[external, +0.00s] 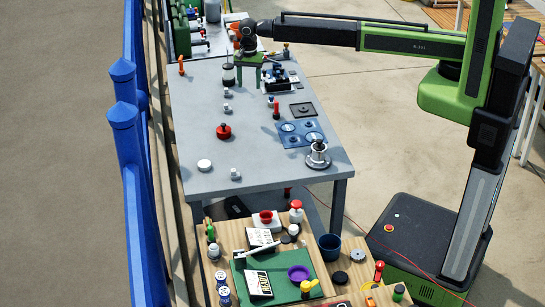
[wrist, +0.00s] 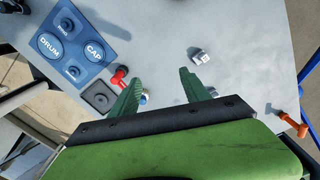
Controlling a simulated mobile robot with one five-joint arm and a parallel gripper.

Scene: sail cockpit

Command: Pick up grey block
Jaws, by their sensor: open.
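Several small light-grey blocks stand on the grey table. One (external: 227,107) is left of the table's middle in the external view and shows ahead of my fingertips in the wrist view (wrist: 200,57). Another (external: 227,93) is just behind it; in the wrist view a small pale piece (wrist: 213,92) shows by the right finger. A third (external: 235,174) stands near the front edge. I cannot tell which one the task means. My green gripper (external: 249,80) is over the back of the table, fingers down. In the wrist view my gripper (wrist: 160,88) is open, with nothing held between its fingers.
A red knobbed piece (external: 223,131) is further forward.

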